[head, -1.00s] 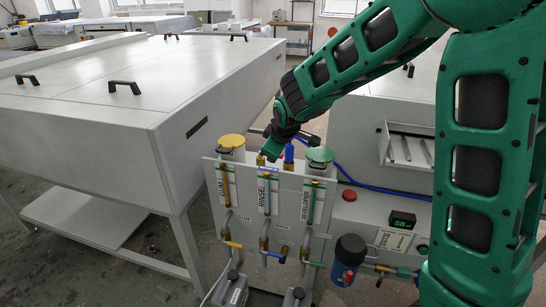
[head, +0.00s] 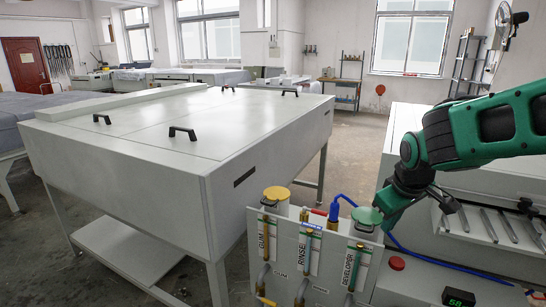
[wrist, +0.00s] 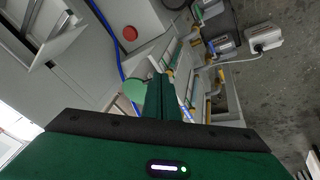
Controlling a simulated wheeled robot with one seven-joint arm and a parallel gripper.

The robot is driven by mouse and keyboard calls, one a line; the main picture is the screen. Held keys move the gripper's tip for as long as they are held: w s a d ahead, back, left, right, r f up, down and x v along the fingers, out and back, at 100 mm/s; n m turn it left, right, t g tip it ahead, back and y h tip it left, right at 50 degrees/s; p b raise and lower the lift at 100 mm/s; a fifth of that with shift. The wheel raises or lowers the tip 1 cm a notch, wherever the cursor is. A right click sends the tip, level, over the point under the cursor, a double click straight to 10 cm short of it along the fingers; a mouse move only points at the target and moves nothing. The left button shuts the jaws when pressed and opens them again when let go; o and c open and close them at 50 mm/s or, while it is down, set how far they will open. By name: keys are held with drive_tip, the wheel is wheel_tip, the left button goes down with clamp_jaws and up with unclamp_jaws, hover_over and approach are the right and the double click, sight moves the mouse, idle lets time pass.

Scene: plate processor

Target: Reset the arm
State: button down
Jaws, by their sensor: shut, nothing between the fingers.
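My gripper (head: 386,218) is at the end of my green arm, which reaches in from the right in the head view. Its fingers point down by the green cap (head: 366,215) of the developer column; I cannot tell if they touch it. In the wrist view my gripper (wrist: 160,80) shows its fingers together with nothing between them. The green cap (wrist: 134,89) lies just left of the fingers there.
A panel (head: 330,262) labelled gum, rinse and developer stands below my gripper, with a yellow cap (head: 276,194) at its left. A red button (head: 397,263) and blue hose (head: 405,245) are close by. A large white table (head: 150,135) fills the left. Open floor lies behind.

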drive_tip(key=s+d+f+m+g, duration=0.1)
drive_tip(key=s+d+m, duration=0.2)
drive_tip(key=s, duration=0.6)
drive_tip(key=s+d+m+g+y, duration=0.1)
drive_tip(key=s+d+m+g, duration=0.1)
drive_tip(key=s, duration=0.6)
drive_tip(key=s+d+f+m+g, duration=0.1)
drive_tip(key=s+d+m, duration=0.4)
drive_tip(key=s, duration=0.4)
drive_tip(key=shift+s+f+m+g, duration=0.3)
drive_tip(key=shift+s+f+m, duration=0.05)
drive_tip(key=shift+m, duration=0.15)
